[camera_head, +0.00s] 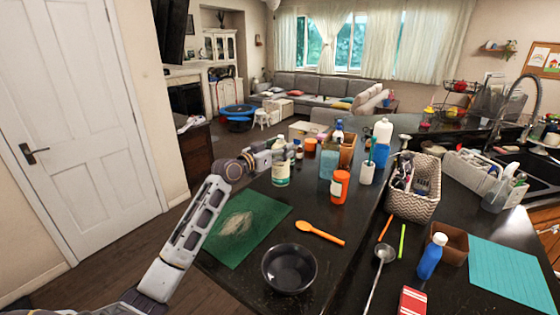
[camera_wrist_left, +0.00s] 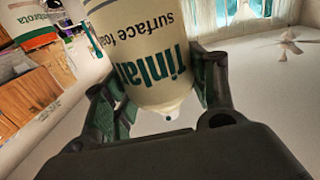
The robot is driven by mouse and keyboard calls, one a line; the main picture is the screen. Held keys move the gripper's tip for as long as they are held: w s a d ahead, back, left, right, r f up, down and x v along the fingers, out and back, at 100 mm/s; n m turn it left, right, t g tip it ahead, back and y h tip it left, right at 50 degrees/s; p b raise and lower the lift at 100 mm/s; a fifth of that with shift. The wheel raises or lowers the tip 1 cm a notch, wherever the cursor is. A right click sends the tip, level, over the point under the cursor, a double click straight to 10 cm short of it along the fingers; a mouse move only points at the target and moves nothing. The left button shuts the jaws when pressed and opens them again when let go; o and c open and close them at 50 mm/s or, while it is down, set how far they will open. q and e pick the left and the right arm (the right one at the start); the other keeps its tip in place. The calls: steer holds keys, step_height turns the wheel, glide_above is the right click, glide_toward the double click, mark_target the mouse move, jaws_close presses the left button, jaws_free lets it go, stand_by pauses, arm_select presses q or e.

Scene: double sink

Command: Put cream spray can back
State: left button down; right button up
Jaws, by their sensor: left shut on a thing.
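The cream spray can (camera_head: 280,172) is a cream-white can with green lettering, at the far left side of the dark counter in the head view. My left gripper (camera_head: 268,156) is shut on it near its upper part. In the left wrist view the can (camera_wrist_left: 150,60) fills the space between the two fingers and its "surface foam" print shows upside down. The can looks upright in the head view. I cannot tell whether its base touches the counter. My right gripper is not in view.
A green mat (camera_head: 238,236), an orange spoon (camera_head: 320,234) and a dark bowl (camera_head: 289,280) lie in front. An orange bottle (camera_head: 339,188), a blue spray bottle (camera_head: 329,165) and a brown holder (camera_head: 348,150) stand right of the can. A patterned basket (camera_head: 413,204) stands farther right.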

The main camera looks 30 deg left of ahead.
mark_target(281, 163)
arm_select(q)
steer(key=shift+f, duration=0.4)
step_height(281, 163, down, 4)
steer(key=shift+r, duration=0.25)
steer(key=shift+f, duration=0.1)
stand_by(0.4)
steer(key=c, duration=0.5)
jaws_free()
steer(key=shift+f, duration=0.1)
steer(key=shift+p, duration=0.3)
